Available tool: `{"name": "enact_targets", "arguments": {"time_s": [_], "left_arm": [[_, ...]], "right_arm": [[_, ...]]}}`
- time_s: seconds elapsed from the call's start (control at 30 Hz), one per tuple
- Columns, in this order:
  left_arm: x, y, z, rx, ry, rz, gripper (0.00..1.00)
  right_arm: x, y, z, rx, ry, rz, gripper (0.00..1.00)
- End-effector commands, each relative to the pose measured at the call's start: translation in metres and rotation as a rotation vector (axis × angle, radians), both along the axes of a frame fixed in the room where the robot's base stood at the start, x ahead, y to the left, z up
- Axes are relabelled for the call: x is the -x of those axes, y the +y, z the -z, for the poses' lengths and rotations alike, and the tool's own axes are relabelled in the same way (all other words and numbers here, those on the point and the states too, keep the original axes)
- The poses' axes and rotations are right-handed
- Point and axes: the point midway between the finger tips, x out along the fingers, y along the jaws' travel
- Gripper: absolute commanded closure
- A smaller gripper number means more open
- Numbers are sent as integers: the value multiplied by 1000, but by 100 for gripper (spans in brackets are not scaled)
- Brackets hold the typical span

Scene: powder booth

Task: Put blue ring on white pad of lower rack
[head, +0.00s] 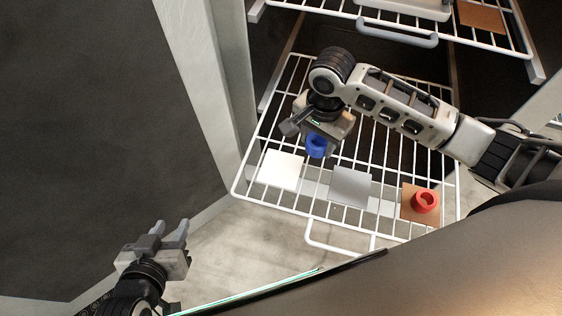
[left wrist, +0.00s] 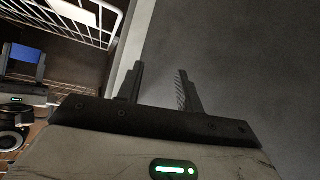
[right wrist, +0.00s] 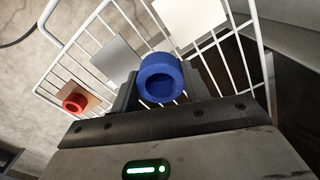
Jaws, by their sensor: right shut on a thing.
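The blue ring (head: 316,146) is held in my right gripper (head: 318,140), which is shut on it above the lower rack (head: 309,215). In the right wrist view the blue ring (right wrist: 161,78) sits between the fingers. The white pad (head: 281,169) lies at the left of the lower rack, left of and nearer than the ring in the head view. It also shows at the top of the right wrist view (right wrist: 190,14). My left gripper (head: 172,232) is open and empty, left of the rack and apart from it. Its open fingers show in the left wrist view (left wrist: 160,90).
A grey pad (head: 350,186) lies mid-rack. A red ring (head: 425,201) sits on a brown pad (head: 408,212) at the right. An upper rack (head: 440,38) hangs above, holding another brown pad (head: 481,17). A pale upright post (head: 205,80) stands left of the lower rack.

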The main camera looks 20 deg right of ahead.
Motion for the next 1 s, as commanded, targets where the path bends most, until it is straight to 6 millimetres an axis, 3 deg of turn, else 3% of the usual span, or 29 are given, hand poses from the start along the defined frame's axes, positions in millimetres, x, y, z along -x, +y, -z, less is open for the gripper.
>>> {"name": "enact_targets", "arguments": {"time_s": [0.1,0.4,0.63,0.83,1.0], "left_arm": [[0,0,4,5,-2,-1,64],[-4,-3,4,31,-18,-8,64],[-2,-4,8,38,-13,-10,64],[-2,-4,10,48,-17,-12,64],[-3,-5,5,51,-24,-12,64]], "right_arm": [[-13,30,14,-2,-2,-3,79],[-28,64,62,2,-1,-1,79],[-32,74,75,2,-1,-2,79],[-31,73,103,4,0,-2,79],[-31,73,103,2,-2,-3,79]]}}
